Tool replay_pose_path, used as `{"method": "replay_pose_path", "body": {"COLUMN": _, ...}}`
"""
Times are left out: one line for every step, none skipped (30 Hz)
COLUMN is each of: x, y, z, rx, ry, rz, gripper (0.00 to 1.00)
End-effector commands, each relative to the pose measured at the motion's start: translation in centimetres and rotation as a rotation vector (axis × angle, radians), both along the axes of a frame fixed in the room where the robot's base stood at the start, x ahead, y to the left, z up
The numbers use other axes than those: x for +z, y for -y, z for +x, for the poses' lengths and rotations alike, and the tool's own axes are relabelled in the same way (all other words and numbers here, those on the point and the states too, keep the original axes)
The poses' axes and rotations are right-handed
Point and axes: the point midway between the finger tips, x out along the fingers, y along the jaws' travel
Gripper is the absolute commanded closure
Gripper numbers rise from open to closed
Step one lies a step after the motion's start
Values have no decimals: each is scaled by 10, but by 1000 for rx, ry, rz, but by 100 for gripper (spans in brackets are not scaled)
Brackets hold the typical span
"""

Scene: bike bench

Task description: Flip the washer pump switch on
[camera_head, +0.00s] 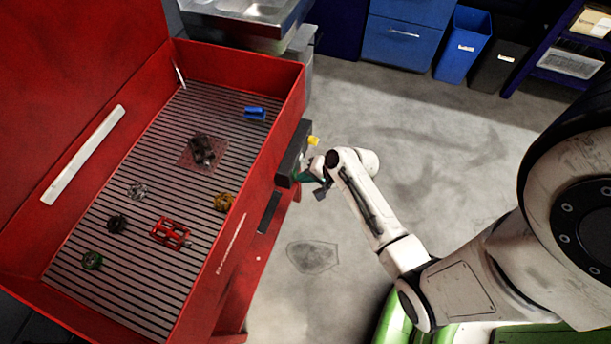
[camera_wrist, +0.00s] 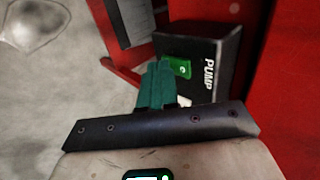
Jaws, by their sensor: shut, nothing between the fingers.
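The dark pump box (camera_head: 293,148) is fixed to the outer right side of the red washer (camera_head: 290,88). In the wrist view the box's face (camera_wrist: 210,45) carries the word PUMP and a green rocker switch (camera_wrist: 181,67). My gripper (camera_head: 301,177) is at the box, its teal fingers together and empty. In the wrist view the fingertips (camera_wrist: 160,66) are right beside the left part of the green switch; whether they touch it I cannot tell. The fingers and palm hide part of the box's face. Whether the switch is on or off I cannot tell.
The washer's ribbed tray (camera_head: 140,235) holds several small parts, among them a red pedal (camera_head: 171,233) and a blue piece (camera_head: 254,113). A small yellow piece (camera_head: 313,141) shows by the box.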

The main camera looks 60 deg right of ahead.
Motion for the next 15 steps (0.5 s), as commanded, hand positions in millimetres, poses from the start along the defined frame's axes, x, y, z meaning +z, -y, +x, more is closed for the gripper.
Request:
{"method": "replay_pose_path", "body": {"x": 0, "y": 0, "z": 0, "rx": 0, "ry": 0, "rz": 0, "gripper": 100}}
{"method": "replay_pose_path", "body": {"x": 0, "y": 0, "z": 0, "rx": 0, "ry": 0, "rz": 0, "gripper": 100}}
{"method": "replay_pose_path", "body": {"x": -1, "y": 0, "z": 0, "rx": 0, "ry": 4, "rz": 1, "gripper": 100}}
{"method": "replay_pose_path", "body": {"x": -2, "y": 0, "z": 0, "rx": -1, "ry": 10, "rz": 2, "gripper": 100}}
{"method": "replay_pose_path", "body": {"x": -4, "y": 0, "z": 1, "rx": -1, "ry": 21, "rz": 5, "gripper": 100}}
{"method": "replay_pose_path", "body": {"x": -6, "y": 0, "z": 2, "rx": -1, "ry": 37, "rz": 7, "gripper": 100}}
{"method": "replay_pose_path", "body": {"x": -3, "y": -1, "z": 3, "rx": 0, "ry": 40, "rz": 7, "gripper": 100}}
{"method": "replay_pose_path", "body": {"x": -2, "y": -1, "z": 3, "rx": 0, "ry": 40, "rz": 6, "gripper": 100}}
{"method": "replay_pose_path", "body": {"x": -2, "y": -1, "z": 3, "rx": 1, "ry": 38, "rz": 7, "gripper": 100}}
{"method": "replay_pose_path", "body": {"x": -2, "y": -1, "z": 3, "rx": 1, "ry": 38, "rz": 7, "gripper": 100}}
{"method": "replay_pose_path", "body": {"x": -2, "y": -1, "z": 3, "rx": 0, "ry": 39, "rz": 6, "gripper": 100}}
{"method": "replay_pose_path", "body": {"x": -2, "y": -1, "z": 3, "rx": 0, "ry": 39, "rz": 6, "gripper": 100}}
{"method": "replay_pose_path", "body": {"x": -1, "y": -1, "z": 3, "rx": 0, "ry": 39, "rz": 6, "gripper": 100}}
{"method": "replay_pose_path", "body": {"x": -1, "y": -1, "z": 3, "rx": 0, "ry": 39, "rz": 6, "gripper": 100}}
{"method": "replay_pose_path", "body": {"x": 0, "y": -1, "z": 3, "rx": 0, "ry": 39, "rz": 6, "gripper": 100}}
